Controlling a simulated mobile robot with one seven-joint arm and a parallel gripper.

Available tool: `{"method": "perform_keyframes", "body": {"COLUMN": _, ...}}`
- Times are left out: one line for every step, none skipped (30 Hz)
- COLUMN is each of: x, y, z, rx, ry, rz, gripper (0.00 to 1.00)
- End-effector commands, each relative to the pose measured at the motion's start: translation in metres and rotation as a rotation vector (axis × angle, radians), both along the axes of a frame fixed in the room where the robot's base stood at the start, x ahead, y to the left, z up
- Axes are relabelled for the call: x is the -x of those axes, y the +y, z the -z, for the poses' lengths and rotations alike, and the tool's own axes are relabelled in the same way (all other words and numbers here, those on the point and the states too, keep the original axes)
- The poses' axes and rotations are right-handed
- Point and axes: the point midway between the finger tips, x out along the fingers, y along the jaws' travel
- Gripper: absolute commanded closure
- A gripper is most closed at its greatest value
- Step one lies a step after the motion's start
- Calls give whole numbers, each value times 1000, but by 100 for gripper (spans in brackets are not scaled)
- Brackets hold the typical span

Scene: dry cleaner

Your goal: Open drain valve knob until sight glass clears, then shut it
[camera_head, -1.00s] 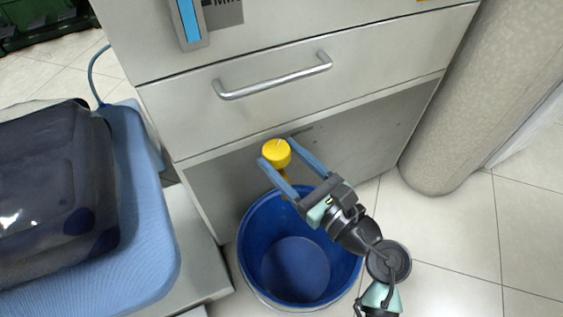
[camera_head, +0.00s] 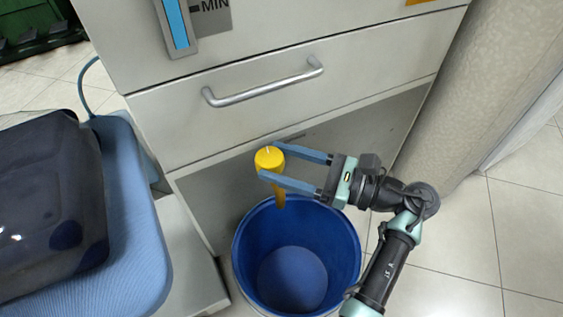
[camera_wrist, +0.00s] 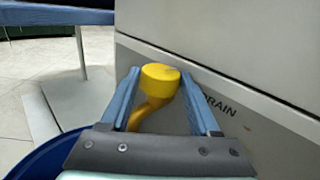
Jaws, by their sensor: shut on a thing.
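The yellow drain valve knob (camera_head: 268,158) sits low on the machine's front, and it also shows in the wrist view (camera_wrist: 160,77). A yellow spout (camera_head: 279,196) hangs below it over the blue bucket (camera_head: 346,245). My gripper (camera_head: 267,161) comes in from the right and is shut on the knob, one finger on either side of it; the wrist view shows both fingers flanking it. The sight glass (camera_head: 175,22) at the upper left shows blue over its visible length, beside a MIN label. Its top is cut off. I cannot make out any flow from the spout.
A drawer with a metal bar handle (camera_head: 264,84) is above the knob. A blue padded board (camera_head: 139,220) with a dark bagged item (camera_head: 45,200) stands close on the left. A thick beige column (camera_head: 485,90) is on the right. Tiled floor is clear at the lower right.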

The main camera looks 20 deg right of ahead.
Motion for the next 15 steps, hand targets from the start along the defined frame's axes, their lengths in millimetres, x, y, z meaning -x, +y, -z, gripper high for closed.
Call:
{"method": "perform_keyframes", "body": {"x": -1, "y": 0, "z": 3, "rx": 1, "ry": 6, "rz": 0, "gripper": 93}}
{"method": "perform_keyframes", "body": {"x": -1, "y": 0, "z": 3, "rx": 1, "ry": 6, "rz": -1, "gripper": 93}}
{"method": "perform_keyframes", "body": {"x": -1, "y": 0, "z": 3, "rx": 1, "ry": 6, "rz": -2, "gripper": 93}}
{"method": "perform_keyframes", "body": {"x": -1, "y": 0, "z": 3, "rx": 1, "ry": 6, "rz": -2, "gripper": 93}}
{"method": "perform_keyframes", "body": {"x": -1, "y": 0, "z": 3, "rx": 2, "ry": 7, "rz": -2, "gripper": 93}}
{"method": "perform_keyframes", "body": {"x": -1, "y": 0, "z": 3, "rx": 2, "ry": 7, "rz": -2, "gripper": 93}}
{"method": "perform_keyframes", "body": {"x": -1, "y": 0, "z": 3, "rx": 1, "ry": 7, "rz": -2, "gripper": 93}}
{"method": "perform_keyframes", "body": {"x": -1, "y": 0, "z": 3, "rx": 1, "ry": 7, "rz": -2, "gripper": 93}}
{"method": "perform_keyframes", "body": {"x": -1, "y": 0, "z": 3, "rx": 1, "ry": 7, "rz": -2, "gripper": 93}}
{"method": "perform_keyframes", "body": {"x": -1, "y": 0, "z": 3, "rx": 1, "ry": 7, "rz": -2, "gripper": 93}}
{"method": "perform_keyframes", "body": {"x": -1, "y": 1, "z": 3, "rx": 2, "ry": 8, "rz": -1, "gripper": 93}}
{"method": "perform_keyframes", "body": {"x": -1, "y": 0, "z": 3, "rx": 2, "ry": 8, "rz": -1, "gripper": 30}}
{"method": "perform_keyframes", "body": {"x": -1, "y": 1, "z": 3, "rx": 2, "ry": 8, "rz": -1, "gripper": 25}}
{"method": "perform_keyframes", "body": {"x": -1, "y": 1, "z": 3, "rx": 1, "ry": 7, "rz": -2, "gripper": 25}}
{"method": "perform_keyframes", "body": {"x": -1, "y": 0, "z": 3, "rx": 1, "ry": 6, "rz": -2, "gripper": 25}}
